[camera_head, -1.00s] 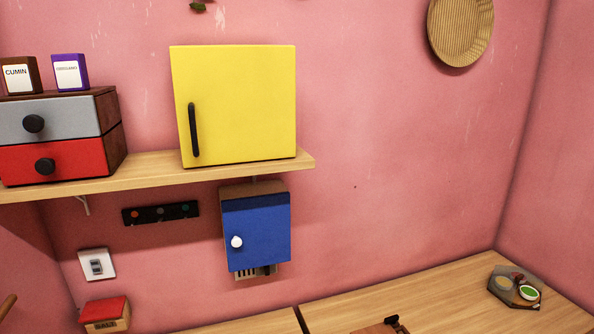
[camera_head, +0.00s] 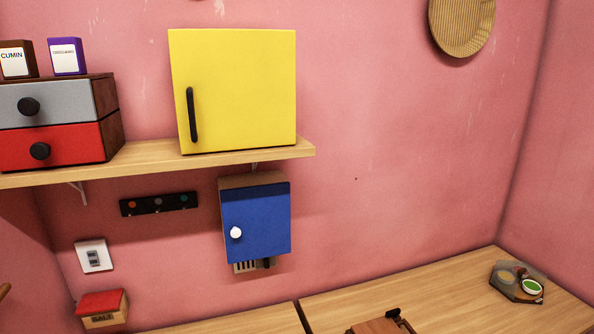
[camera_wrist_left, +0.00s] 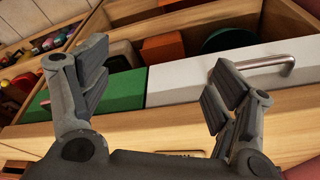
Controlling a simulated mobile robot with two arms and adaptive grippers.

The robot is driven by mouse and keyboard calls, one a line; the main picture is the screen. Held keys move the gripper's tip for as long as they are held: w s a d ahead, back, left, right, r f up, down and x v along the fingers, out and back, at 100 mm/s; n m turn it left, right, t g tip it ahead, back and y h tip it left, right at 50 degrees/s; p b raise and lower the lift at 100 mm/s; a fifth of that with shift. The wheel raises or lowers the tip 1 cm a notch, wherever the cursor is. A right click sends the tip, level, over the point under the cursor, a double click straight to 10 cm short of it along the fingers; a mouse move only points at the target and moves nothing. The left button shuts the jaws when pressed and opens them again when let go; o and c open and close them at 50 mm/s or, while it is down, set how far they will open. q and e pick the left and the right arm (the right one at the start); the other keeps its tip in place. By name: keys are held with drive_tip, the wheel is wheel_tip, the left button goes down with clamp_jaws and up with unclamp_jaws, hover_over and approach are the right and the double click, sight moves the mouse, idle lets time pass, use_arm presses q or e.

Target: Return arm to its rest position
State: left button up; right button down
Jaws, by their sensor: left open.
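My left gripper (camera_wrist_left: 155,85) shows in the left wrist view. Its two fingers are wide apart with nothing between them. The gap between the fingers and the drawer cannot be told exactly. Neither gripper shows in the head view. My right gripper is in no view.
In the head view a wooden shelf (camera_head: 240,155) carries a closed yellow cabinet (camera_head: 238,92) and a drawer unit (camera_head: 110,140). A closed blue cabinet (camera_head: 256,222) hangs below. A wooden counter (camera_head: 430,290) holds a tray (camera_head: 507,289) at right. Another drawer (camera_wrist_left: 40,75) with small items lies left in the wrist view.

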use_arm(q)
drive_tip(key=s+f+g+b, duration=0.1)
drive_tip(key=s+f+b, duration=0.15)
drive_tip(key=f, duration=0.85)
drive_tip(key=s+f+b, duration=0.2)
drive_tip(key=s+f, duration=0.2)
drive_tip(key=f, duration=0.8)
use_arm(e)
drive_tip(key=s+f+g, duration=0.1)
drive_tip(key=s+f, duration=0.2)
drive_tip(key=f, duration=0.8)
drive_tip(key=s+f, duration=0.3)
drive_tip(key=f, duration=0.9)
use_arm(q)
drive_tip(key=s+a+f+g+b, duration=0.1)
drive_tip(key=s+a+f+b, duration=0.2)
drive_tip(key=s+f, duration=1)
drive_tip(key=shift+s+a+f, duration=0.15)
drive_tip(key=shift+s+f, duration=0.1)
drive_tip(key=shift+f, duration=0.45)
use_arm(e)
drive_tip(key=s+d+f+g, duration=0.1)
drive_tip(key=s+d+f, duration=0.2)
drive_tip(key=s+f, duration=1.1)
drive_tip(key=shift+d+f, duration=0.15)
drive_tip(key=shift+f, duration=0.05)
